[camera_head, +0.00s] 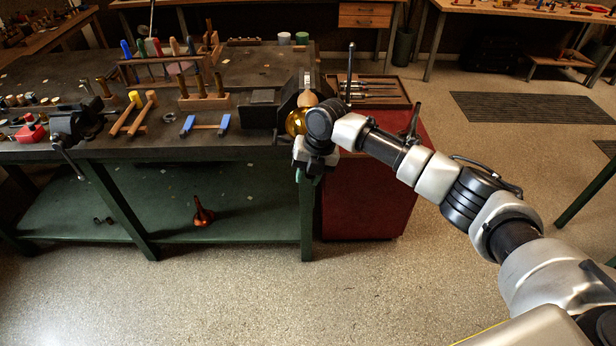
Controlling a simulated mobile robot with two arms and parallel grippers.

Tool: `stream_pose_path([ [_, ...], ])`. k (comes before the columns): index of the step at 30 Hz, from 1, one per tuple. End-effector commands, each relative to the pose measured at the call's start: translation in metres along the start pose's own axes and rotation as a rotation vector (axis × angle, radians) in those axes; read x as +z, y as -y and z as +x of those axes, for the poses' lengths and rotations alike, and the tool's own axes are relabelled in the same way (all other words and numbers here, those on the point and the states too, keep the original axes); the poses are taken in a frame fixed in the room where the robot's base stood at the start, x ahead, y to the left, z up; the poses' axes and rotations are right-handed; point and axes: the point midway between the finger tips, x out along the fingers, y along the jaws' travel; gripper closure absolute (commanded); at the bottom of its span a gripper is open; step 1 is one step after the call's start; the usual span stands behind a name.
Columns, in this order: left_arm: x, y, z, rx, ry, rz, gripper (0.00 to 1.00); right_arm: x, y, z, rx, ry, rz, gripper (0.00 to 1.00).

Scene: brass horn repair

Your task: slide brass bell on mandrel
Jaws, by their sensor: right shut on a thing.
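A shiny brass bell (294,122) shows as a small golden curve at the right end of the dark workbench, just left of my right wrist. Most of it is hidden behind the wrist. My right gripper (303,166) is at the bench's front right corner. It is shut on the bell, though the wrist hides the contact. I cannot clearly make out the mandrel. A tapered dark piece (413,120) stands on the red cabinet, right of my forearm, and a thin upright rod (350,72) rises behind my wrist. My left gripper is not in view.
A dark vise-like block (285,103) and a rounded wooden piece (308,98) are close to my wrist. A tool tray (372,92) lies on the red cabinet (365,205). Mallets (140,113) and blue-handled tools (206,126) lie on the bench to the left. The floor in front is clear.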

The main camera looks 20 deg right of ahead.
Motion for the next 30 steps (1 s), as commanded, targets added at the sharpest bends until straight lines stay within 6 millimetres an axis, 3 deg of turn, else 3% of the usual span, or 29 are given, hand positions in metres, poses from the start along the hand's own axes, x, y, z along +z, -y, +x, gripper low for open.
stream_pose_path([
  [21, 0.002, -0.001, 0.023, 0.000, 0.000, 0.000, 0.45, 0.029, -0.001, 0.001, 0.002, 0.001, -0.002, 1.00],
  [30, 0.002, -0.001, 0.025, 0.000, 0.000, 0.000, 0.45, 0.033, -0.001, -0.001, 0.001, 0.000, -0.001, 1.00],
])
